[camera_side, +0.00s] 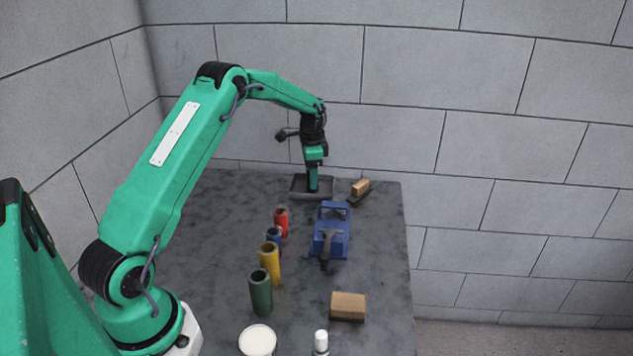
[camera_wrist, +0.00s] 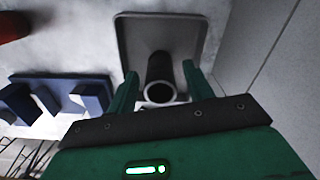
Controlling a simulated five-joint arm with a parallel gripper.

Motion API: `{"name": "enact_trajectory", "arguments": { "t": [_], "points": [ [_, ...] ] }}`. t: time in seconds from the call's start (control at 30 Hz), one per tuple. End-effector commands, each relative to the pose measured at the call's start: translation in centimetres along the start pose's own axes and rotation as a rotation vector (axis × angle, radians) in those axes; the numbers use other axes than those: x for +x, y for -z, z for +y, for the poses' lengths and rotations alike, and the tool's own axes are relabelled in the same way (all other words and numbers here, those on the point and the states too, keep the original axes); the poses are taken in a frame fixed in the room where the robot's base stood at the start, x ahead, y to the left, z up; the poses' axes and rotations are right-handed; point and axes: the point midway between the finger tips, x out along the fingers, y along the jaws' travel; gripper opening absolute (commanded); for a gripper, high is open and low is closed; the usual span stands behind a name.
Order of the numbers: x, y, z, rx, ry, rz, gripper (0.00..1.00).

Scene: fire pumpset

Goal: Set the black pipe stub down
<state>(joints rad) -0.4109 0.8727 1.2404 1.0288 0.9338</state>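The black pipe stub (camera_wrist: 160,75) stands in the grey tray (camera_wrist: 130,38) in the wrist view, its round open end facing the camera. My gripper (camera_wrist: 159,78) is open, with one green finger on each side of the stub and a visible gap on both sides. In the side view my gripper (camera_side: 313,187) points down into the tray (camera_side: 297,187) at the far end of the table. The stub cannot be made out there, and the gripper covers part of the tray.
Red (camera_side: 281,221), blue (camera_side: 274,238), yellow (camera_side: 270,264) and green (camera_side: 260,291) tubes stand in a row. A blue vise-like fixture (camera_side: 330,235) is to their right. A brush (camera_side: 360,189) lies beside the tray.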

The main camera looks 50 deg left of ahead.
Motion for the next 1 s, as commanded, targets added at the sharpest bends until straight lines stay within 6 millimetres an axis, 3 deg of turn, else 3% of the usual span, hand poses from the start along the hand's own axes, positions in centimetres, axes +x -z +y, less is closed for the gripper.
{"name": "enact_trajectory", "arguments": {
  "t": [0.27,0.47,1.0],
  "points": [
    [-0.2,0.0,0.0,0.000,0.001,0.001,0.51],
    [-1.5,0.0,-0.1,0.000,0.002,0.001,0.51],
    [-9.6,0.0,-0.1,0.000,0.003,0.002,0.51]
  ]
}}
